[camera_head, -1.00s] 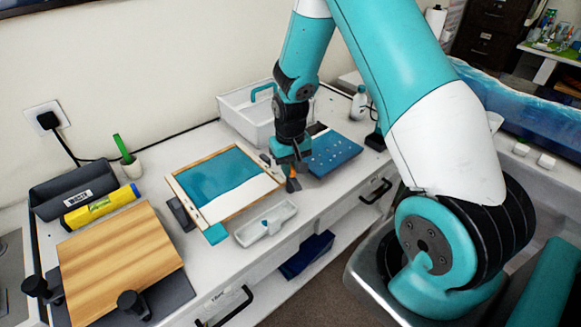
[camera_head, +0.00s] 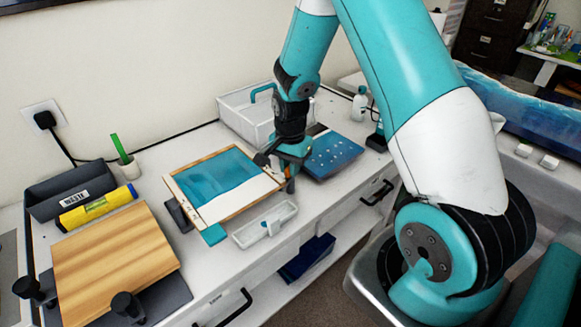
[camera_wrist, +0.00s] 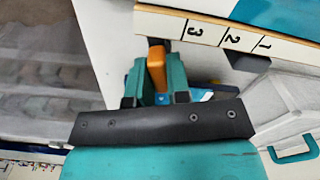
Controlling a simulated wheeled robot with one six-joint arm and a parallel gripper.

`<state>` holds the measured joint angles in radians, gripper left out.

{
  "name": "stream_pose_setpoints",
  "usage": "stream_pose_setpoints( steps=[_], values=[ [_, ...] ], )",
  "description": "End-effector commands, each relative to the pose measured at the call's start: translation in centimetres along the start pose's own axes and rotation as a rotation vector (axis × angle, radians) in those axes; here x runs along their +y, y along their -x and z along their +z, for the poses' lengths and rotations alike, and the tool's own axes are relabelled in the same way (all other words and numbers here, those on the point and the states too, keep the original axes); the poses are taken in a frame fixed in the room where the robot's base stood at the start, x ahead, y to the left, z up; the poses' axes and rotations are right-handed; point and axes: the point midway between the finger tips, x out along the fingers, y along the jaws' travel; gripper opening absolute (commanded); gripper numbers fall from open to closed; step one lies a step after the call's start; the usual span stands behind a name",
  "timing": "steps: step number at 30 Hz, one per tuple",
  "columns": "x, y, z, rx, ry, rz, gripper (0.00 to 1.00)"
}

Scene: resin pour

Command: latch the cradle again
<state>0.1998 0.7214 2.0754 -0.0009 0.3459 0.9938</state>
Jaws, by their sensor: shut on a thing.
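The cradle shows as a dark support (camera_head: 176,216) under a wood-framed panel (camera_head: 225,186) with a teal and white face. The panel's near edge, with a scale marked 1, 2 and 3, shows in the wrist view (camera_wrist: 225,32). My gripper (camera_head: 290,184) is at the panel's right corner. In the wrist view its teal fingers (camera_wrist: 157,82) are shut on an orange lever-like piece (camera_wrist: 156,66). I cannot tell whether this piece is the cradle's latch. The head view does not show it clearly, as my gripper covers it.
A white tray (camera_head: 242,238) lies in front of the panel. A blue board with white dots (camera_head: 345,158) is right of my gripper, and a white caddy (camera_head: 232,112) stands behind. A wooden board (camera_head: 110,262) and a yellow level (camera_head: 95,207) are at left.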

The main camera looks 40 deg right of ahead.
Motion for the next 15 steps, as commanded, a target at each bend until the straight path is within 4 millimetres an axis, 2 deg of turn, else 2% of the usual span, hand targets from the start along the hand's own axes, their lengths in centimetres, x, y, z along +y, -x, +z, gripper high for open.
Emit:
stream_pose_setpoints(
  steps=[6, 15],
  values=[
    [-0.06, 0.10, -0.21, 0.006, -0.168, -0.003, 0.00],
    [-0.06, 0.15, -0.23, 0.006, -0.314, -0.004, 0.00]
  ],
)
